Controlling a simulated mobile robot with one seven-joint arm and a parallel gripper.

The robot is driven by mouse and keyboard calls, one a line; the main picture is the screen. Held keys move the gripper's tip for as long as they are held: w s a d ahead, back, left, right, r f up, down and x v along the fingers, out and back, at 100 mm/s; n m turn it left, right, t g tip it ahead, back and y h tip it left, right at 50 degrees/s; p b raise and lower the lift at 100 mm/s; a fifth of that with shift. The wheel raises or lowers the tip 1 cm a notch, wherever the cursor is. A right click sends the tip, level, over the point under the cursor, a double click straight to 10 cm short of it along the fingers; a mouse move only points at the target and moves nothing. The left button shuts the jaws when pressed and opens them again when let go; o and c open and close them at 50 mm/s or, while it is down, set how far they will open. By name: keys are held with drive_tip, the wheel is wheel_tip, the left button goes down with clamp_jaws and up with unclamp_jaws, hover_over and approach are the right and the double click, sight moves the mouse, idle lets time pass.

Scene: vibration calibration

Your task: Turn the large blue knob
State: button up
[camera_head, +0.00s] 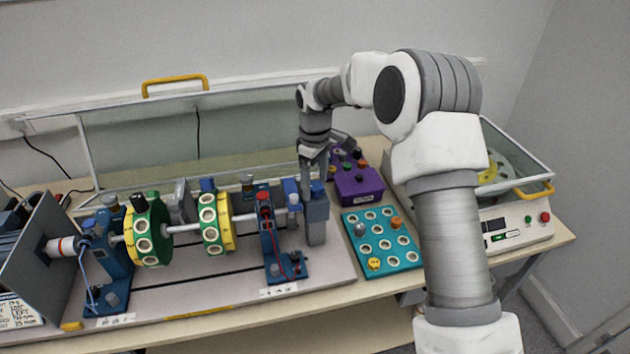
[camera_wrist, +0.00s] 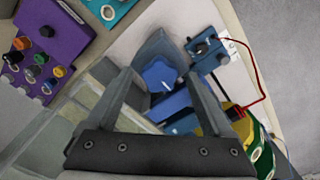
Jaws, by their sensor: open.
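The large blue knob (camera_wrist: 160,76) shows in the wrist view as a star-shaped top on a grey-blue block. It lies between the two fingertips of my gripper (camera_wrist: 160,86) in that picture, with space on both sides. My gripper is open and holds nothing. In the head view my gripper (camera_head: 307,178) points down just above the blue knob (camera_head: 317,187), which sits on an upright block at the right end of the shaft rig. I cannot tell whether the fingers touch the knob or how far down they reach.
A blue bearing stand with a red wire (camera_head: 268,235) is left of the block. Yellow-green discs (camera_head: 148,230) sit on the shaft. A purple control box (camera_head: 358,184) and a teal tray (camera_head: 408,258) are to the right. A clear raised cover (camera_head: 240,135) stands behind.

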sight(315, 186)
wheel_tip(315, 186, up, 18)
drive_tip(key=shift+f, duration=0.25)
idle(0.8)
